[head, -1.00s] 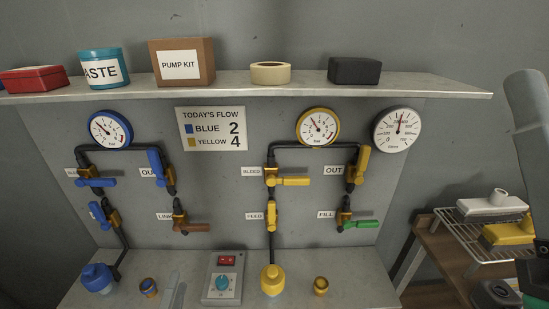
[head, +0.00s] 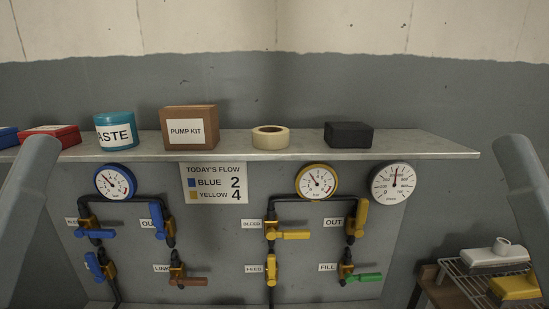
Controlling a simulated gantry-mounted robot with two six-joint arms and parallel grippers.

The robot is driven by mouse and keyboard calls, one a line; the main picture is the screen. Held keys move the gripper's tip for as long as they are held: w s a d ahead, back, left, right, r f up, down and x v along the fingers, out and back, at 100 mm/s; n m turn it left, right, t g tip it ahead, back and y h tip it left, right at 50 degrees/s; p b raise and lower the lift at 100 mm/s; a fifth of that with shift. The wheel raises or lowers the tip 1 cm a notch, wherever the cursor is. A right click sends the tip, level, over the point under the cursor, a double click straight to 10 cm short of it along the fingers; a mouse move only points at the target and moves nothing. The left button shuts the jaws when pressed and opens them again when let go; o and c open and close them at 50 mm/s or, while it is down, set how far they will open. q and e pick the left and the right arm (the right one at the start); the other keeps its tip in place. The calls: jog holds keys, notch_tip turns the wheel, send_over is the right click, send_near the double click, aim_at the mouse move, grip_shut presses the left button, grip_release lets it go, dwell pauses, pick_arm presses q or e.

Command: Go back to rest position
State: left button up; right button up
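Only grey links of my two arms show in the head view, one at the left edge and one at the right edge. Neither gripper is in the picture, so I cannot see whether they hold anything. The valve panel (head: 222,240) stands upright in front of me, apart from both arms. It carries a blue gauge (head: 116,182), a yellow gauge (head: 316,181) and a white gauge (head: 393,183). Below them are blue, yellow, brown and green valve handles. The flow sign (head: 217,183) reads blue 2 and yellow 4.
A shelf (head: 300,148) above the panel holds a red box (head: 52,137), a waste tub (head: 116,133), a pump kit box (head: 189,129), a tape roll (head: 270,137) and a black box (head: 348,135). A wire rack (head: 462,280) with white and yellow items stands at lower right.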

notch_tip(320, 180, up, 38)
jog(key=p, duration=3.7)
jog(key=shift+p, duration=0.35)
jog(key=shift+d+h, duration=0.1)
jog(key=shift+h, duration=0.2)
